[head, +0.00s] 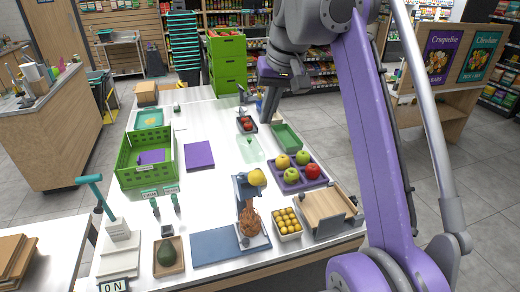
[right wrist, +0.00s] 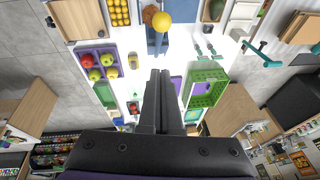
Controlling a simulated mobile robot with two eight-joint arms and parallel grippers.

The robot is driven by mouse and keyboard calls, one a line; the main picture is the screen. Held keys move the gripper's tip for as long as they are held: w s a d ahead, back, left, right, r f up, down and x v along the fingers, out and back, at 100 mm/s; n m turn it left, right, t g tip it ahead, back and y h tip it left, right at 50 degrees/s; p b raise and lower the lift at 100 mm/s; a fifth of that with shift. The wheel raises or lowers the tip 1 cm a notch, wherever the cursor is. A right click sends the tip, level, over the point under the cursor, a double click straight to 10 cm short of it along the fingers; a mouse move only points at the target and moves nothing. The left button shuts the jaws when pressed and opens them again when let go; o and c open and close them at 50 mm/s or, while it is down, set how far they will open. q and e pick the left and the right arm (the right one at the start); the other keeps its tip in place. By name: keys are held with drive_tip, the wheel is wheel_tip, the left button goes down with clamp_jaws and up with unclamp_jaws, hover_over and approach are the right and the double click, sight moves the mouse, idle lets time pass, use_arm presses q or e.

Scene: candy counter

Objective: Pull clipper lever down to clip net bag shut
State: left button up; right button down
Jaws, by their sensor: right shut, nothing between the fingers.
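A teal lever (head: 97,190) with a T-shaped handle rises at a tilt from a white block base (head: 118,229) at the left front of the counter. It also shows at the right in the right wrist view (right wrist: 258,50). An orange net (head: 250,222) hangs at a blue-grey stand (head: 241,187), with a yellow fruit (head: 257,177) at its top. I cannot tell for sure which device is the clipper. My right gripper (head: 270,106) is beyond the stand, near the counter's far end, apart from both. Its fingers (right wrist: 158,75) are shut and empty. My left gripper is out of view.
A green crate (head: 126,168) stands at the left of the counter. A purple fruit tray (head: 291,182), a box of yellow fruit (head: 288,235) and a wooden box (head: 323,205) are at the right. An avocado tray (head: 179,262) and blue mat (head: 217,246) lie in front.

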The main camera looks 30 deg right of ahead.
drive_tip(key=b+x, duration=0.1)
drive_tip(key=x, duration=0.3)
drive_tip(key=s+x, duration=0.1)
drive_tip(key=x, duration=0.3)
drive_tip(key=s+b+x, duration=0.1)
drive_tip(key=x, duration=0.3)
drive_tip(key=shift+a+f+b, duration=0.3)
drive_tip(key=shift+f+b, duration=0.05)
drive_tip(key=shift+f, duration=0.1)
drive_tip(key=shift+s+a+f, duration=0.15)
drive_tip(key=shift+s+f, duration=0.1)
drive_tip(key=shift+s, duration=0.05)
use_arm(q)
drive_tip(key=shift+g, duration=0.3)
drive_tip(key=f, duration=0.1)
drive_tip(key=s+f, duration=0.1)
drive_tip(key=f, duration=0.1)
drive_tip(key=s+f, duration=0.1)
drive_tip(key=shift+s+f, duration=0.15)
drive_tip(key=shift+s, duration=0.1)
use_arm(e)
drive_tip(key=shift+w, duration=0.1)
drive_tip(key=shift+f, duration=0.1)
